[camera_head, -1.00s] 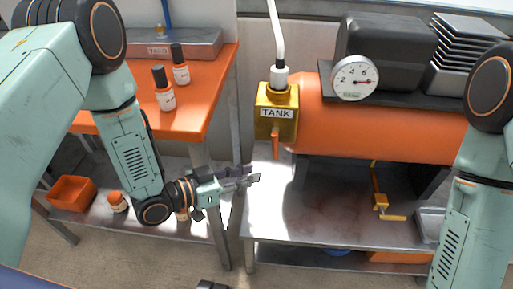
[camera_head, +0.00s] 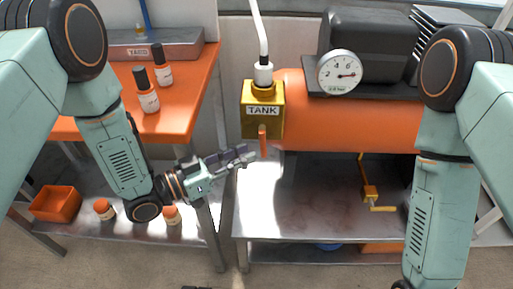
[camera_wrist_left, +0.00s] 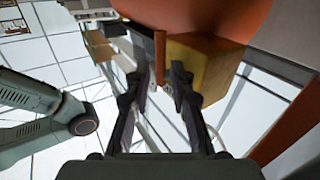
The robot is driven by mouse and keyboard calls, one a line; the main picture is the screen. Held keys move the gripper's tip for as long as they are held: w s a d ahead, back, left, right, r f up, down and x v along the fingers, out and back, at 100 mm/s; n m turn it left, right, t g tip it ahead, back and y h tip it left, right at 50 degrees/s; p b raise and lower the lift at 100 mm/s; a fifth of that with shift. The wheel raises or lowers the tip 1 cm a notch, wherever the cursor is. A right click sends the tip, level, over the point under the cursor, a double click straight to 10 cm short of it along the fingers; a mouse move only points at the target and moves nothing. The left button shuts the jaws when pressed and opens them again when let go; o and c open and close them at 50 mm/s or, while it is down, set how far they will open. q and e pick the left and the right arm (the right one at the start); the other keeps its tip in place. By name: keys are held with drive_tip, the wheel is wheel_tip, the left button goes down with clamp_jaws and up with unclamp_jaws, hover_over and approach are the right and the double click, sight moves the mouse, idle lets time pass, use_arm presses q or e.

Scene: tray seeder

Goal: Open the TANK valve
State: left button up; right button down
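The TANK valve is a yellow box (camera_head: 262,120) labelled TANK, with a white pipe (camera_head: 259,30) rising from its top. My left gripper (camera_head: 249,154) is just left of and slightly below the handle in the head view. In the left wrist view the two dark fingers (camera_wrist_left: 160,82) are spread apart, with the yellow box (camera_wrist_left: 203,65) beyond them and the orange handle (camera_wrist_left: 159,56) ahead, between the fingertips. I cannot tell whether a finger touches it. My right gripper is out of view.
The orange tank (camera_head: 345,125) with a white gauge (camera_head: 340,72) stands right of the valve on a metal bench (camera_head: 300,215). A yellow crank-like part (camera_head: 370,193) is under the tank. An orange table (camera_head: 185,105) with bottles stands at left. An orange bin (camera_head: 55,204) is on its lower shelf.

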sight(263, 141)
use_arm(q)
drive_tip(key=x, duration=0.4)
drive_tip(key=shift+w+d+b, duration=0.25)
drive_tip(key=shift+d+b, duration=0.1)
drive_tip(key=shift+b, duration=0.05)
clamp_jaws()
